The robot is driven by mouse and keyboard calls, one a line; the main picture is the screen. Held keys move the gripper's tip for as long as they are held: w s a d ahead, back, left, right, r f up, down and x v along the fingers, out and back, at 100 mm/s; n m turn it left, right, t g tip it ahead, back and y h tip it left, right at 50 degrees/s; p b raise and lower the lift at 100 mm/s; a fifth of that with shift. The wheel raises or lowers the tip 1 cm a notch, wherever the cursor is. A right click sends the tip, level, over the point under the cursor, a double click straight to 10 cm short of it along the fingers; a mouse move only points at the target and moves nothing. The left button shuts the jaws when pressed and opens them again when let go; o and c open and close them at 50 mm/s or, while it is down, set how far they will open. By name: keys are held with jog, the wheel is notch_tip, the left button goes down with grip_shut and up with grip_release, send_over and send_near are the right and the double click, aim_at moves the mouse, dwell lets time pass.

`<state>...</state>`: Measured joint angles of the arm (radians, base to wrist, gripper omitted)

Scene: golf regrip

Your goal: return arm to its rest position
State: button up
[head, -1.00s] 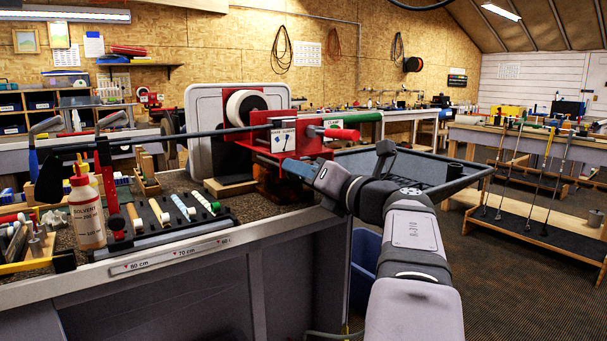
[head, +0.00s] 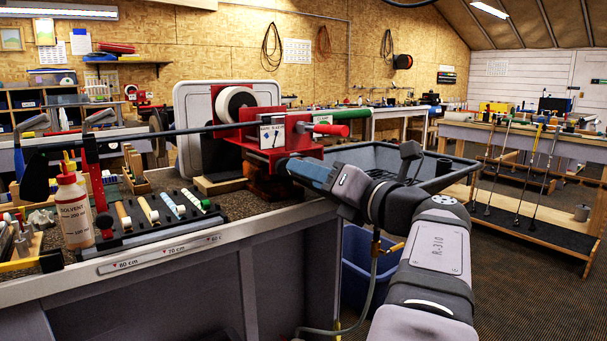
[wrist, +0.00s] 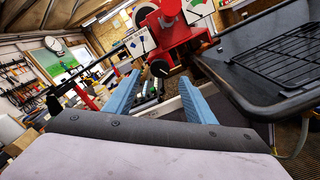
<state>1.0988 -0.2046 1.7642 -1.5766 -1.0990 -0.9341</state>
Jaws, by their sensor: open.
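My gripper shows in the wrist view (wrist: 158,95) with its two blue fingers spread apart and nothing between them. In the head view my gripper (head: 290,167) is at the right end of the workbench, just below and in front of the red vise (head: 297,150). My arm reaches up to it from the lower right. The vise holds a golf club shaft (head: 150,133) that runs left across the bench. A red-handled clamp screw (head: 330,130) sticks out to the right of the vise.
A dark tray with a grate (head: 440,170) stands right of the vise, close to my arm; it also shows in the wrist view (wrist: 245,85). A solvent bottle (head: 74,212) and a rack of grips (head: 160,215) sit on the bench (head: 200,245). A blue bin (head: 362,265) stands below.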

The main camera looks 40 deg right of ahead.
jog(key=shift+s, duration=0.35)
jog(key=w+d+f+m+g+h+p, duration=0.1)
jog(key=w+d+f+m+h, duration=0.1)
jog(key=w+d+f+m, duration=0.35)
jog(key=w+d+f+m+h, duration=0.1)
jog(key=w+d+f+m, duration=0.1)
jog(key=w+f+m, duration=0.65)
jog(key=s+a+r+m+g+h+p, duration=0.1)
jog(key=s+a+r+m+g+p, duration=0.3)
jog(key=p, duration=0.8)
jog(key=s+a+r+m+g+p, duration=0.1)
jog(key=a+r+m+g+p, duration=0.35)
jog(key=p, duration=0.75)
jog(key=s+a+r+m+g+y+p, duration=0.2)
jog(key=s+a+r+m+g+p, duration=0.1)
jog(key=s+a+p, duration=0.9)
jog(key=s+a+r+m+g+y+p, duration=0.2)
jog(key=s+a+g+p, duration=0.3)
jog(key=s+a+p, duration=0.6)
jog(key=s+r+m+p, duration=0.1)
jog(key=p, duration=0.1)
jog(key=shift+a+r+p, duration=0.35)
jog(key=shift+r, duration=0.05)
